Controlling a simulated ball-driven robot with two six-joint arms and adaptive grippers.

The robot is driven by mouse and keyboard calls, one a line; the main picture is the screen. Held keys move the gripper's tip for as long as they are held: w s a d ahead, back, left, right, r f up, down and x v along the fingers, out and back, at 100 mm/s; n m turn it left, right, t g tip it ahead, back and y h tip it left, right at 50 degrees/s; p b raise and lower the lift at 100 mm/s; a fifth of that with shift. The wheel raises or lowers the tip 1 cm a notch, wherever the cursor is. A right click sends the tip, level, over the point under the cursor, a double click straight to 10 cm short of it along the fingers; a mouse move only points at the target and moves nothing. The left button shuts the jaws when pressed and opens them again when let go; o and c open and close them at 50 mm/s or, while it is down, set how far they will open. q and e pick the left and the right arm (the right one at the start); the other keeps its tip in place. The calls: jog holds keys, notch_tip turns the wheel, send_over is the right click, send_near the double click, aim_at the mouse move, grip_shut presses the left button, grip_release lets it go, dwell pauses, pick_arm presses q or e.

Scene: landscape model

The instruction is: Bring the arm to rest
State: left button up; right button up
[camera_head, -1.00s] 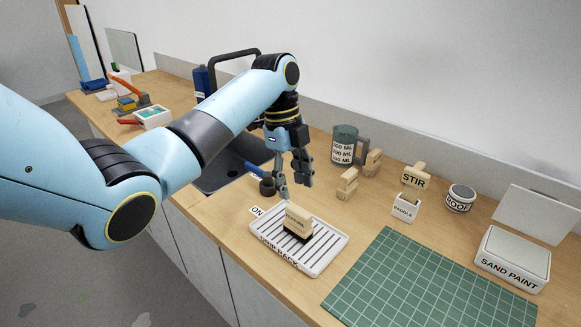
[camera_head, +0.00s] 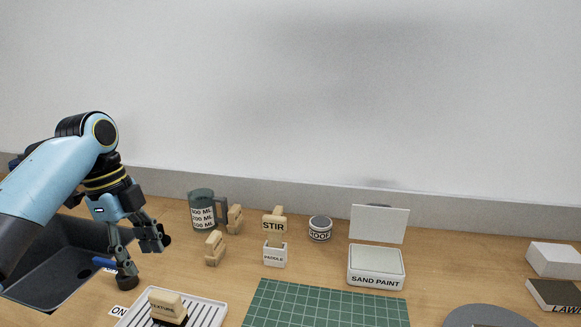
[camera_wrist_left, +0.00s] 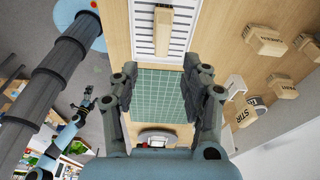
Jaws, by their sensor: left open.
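My left gripper (camera_head: 138,252) is open and empty, above the counter near the sink at the left of the head view. Its spread fingers (camera_wrist_left: 160,85) also show in the left wrist view, with nothing between them but the green mat and counter far below. A wooden-handled block marked TEXTURE (camera_head: 167,306) lies on the white drip rack (camera_head: 207,314), apart from the gripper. At the left of the wrist view, a small dark jointed part (camera_wrist_left: 84,104) may be my right gripper; its jaws are too small to read.
A black sink (camera_head: 65,265) lies beside the gripper. A measuring jug (camera_head: 201,209), wooden stamps (camera_head: 214,248), a STIR paddle holder (camera_head: 275,254), a ROOF pot (camera_head: 320,228) and a SAND PAINT box (camera_head: 376,266) stand along the back. The green mat (camera_head: 325,306) is bare.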

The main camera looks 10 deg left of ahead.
pick_arm(q)
jog(key=s+d+f+n+t+y, duration=0.1)
jog(key=s+d+f+n, duration=0.2)
jog(key=s, duration=0.4)
jog(key=s+d+f+n+t+y, duration=0.1)
jog(key=s+f+n, duration=0.35)
jog(key=s, duration=0.25)
jog(key=s+d+r+n+t+y, duration=0.15)
jog(key=s+r+n, duration=0.35)
jog(key=s+n, duration=0.6)
notch_tip(320, 180, down, 35)
jog(key=s+a+g+b, duration=0.1)
jog(key=s+a+b, duration=0.15)
jog(key=b, duration=0.75)
jog(key=s+f+b, duration=0.4)
jog(key=s+f, duration=0.5)
jog(key=f, duration=0.3)
jog(key=s+f+g+b, duration=0.1)
jog(key=s+f+b, duration=0.2)
jog(key=s+f, duration=0.7)
notch_tip(320, 180, down, 3)
jog(key=shift+a+f+m+b, duration=0.1)
jog(key=shift+a+m+b, duration=0.25)
jog(key=shift+a, duration=0.05)
jog(key=shift+g+h, duration=0.25)
